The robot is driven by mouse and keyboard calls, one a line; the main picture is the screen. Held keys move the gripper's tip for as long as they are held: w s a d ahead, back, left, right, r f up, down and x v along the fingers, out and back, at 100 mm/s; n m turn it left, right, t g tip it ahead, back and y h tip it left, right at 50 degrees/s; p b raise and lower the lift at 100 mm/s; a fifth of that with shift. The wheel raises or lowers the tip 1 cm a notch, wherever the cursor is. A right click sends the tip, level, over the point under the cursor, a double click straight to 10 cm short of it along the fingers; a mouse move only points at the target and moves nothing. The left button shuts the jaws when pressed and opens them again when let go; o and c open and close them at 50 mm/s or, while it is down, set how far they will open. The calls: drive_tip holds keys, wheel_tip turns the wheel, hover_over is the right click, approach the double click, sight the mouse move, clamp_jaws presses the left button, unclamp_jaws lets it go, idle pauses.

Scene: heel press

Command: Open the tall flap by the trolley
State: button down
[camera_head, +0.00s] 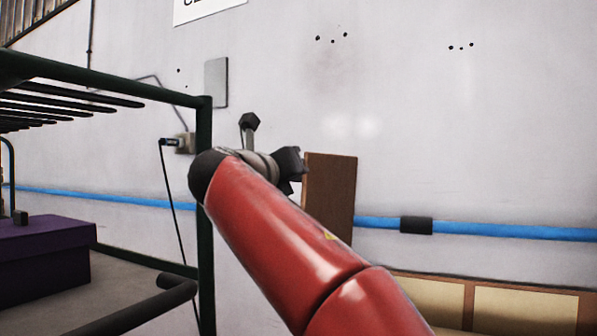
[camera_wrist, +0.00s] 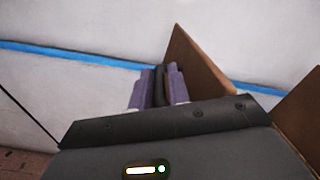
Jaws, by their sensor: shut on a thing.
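The tall flap (camera_head: 331,195) is a brown wooden panel standing upright in the middle of the head view, in front of the wall. In the wrist view the flap (camera_wrist: 200,65) rises at a slant just right of my fingers. My gripper (camera_head: 292,166) is at the flap's left side. In the wrist view its two purple-grey fingers (camera_wrist: 159,82) are closed on a dark part between them, seemingly the flap's handle. How that part joins the flap is hidden. The trolley (camera_head: 205,225) has a dark green frame and stands at the left of the head view.
A purple box (camera_head: 45,258) sits on the trolley's lower deck. A brown-framed unit with cream panels (camera_head: 520,308) is low at the right. A blue pipe (camera_head: 480,230) runs along the wall. A black cable (camera_head: 172,195) hangs from a wall socket beside the trolley's post.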

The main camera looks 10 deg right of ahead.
drive_tip(key=shift+w+a+f, duration=0.2)
drive_tip(key=shift+a+f, duration=0.05)
drive_tip(key=shift+f, duration=0.3)
drive_tip(key=shift+w+a+f, duration=0.2)
drive_tip(key=shift+a+f, duration=0.05)
drive_tip(key=shift+f, duration=0.3)
drive_tip(key=c, duration=1.5)
unclamp_jaws()
drive_tip(key=shift+o, duration=0.2)
drive_tip(key=shift+s+a, duration=0.1)
drive_tip(key=shift+s, duration=0.05)
drive_tip(key=r+v, duration=0.1)
drive_tip(key=v, duration=0.6)
drive_tip(key=shift+s+r, duration=0.15)
drive_tip(key=shift+s, duration=0.3)
